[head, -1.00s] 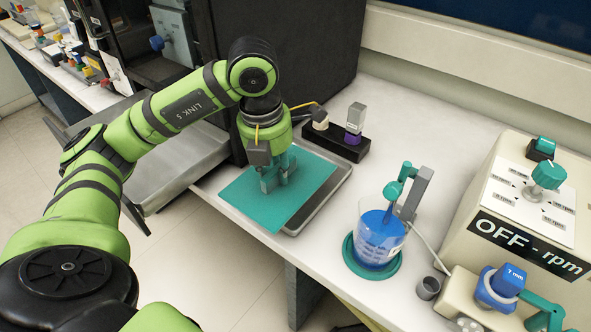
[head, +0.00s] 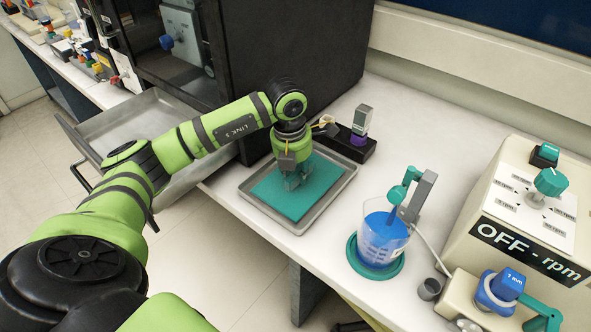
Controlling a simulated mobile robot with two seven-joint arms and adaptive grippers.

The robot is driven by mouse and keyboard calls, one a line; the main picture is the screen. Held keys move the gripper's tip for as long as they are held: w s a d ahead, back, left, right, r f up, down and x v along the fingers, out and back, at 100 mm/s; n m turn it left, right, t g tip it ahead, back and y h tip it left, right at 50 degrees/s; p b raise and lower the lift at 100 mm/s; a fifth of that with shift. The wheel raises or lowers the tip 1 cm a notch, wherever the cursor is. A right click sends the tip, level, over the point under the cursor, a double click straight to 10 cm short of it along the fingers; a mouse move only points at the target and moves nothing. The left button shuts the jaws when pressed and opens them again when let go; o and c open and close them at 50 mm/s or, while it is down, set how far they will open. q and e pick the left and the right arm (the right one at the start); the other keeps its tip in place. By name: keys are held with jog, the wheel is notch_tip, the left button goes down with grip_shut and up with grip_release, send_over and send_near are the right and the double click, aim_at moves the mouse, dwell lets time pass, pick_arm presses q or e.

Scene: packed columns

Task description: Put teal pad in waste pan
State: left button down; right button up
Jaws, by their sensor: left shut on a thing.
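The teal pad (head: 285,200) lies flat inside the grey metal pan (head: 255,215) on the white bench. The pan's rim shows on all sides of the pad that I can see. My left gripper (head: 292,183) points down at the pad's upper middle and is shut on it. The fingertips are small here and hide the spot they pinch. My right gripper is not in view.
A black block with a tall grey-and-purple piece (head: 359,130) stands just behind the pan. A beaker of blue liquid (head: 383,238) stands to the right on a teal ring. A beige control box (head: 530,215) is farther right. A large metal tray (head: 140,130) sits at left.

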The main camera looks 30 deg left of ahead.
aim_at(291, 175)
pick_arm(q)
jog(key=c, duration=1)
grip_release()
jog(key=shift+f, duration=0.1)
jog(key=r, duration=0.4)
jog(key=s+r, duration=0.1)
jog(key=r, duration=0.7)
jog(key=shift+s+r+b, duration=0.15)
jog(key=shift+s+b, duration=0.1)
jog(key=shift+b, duration=0.15)
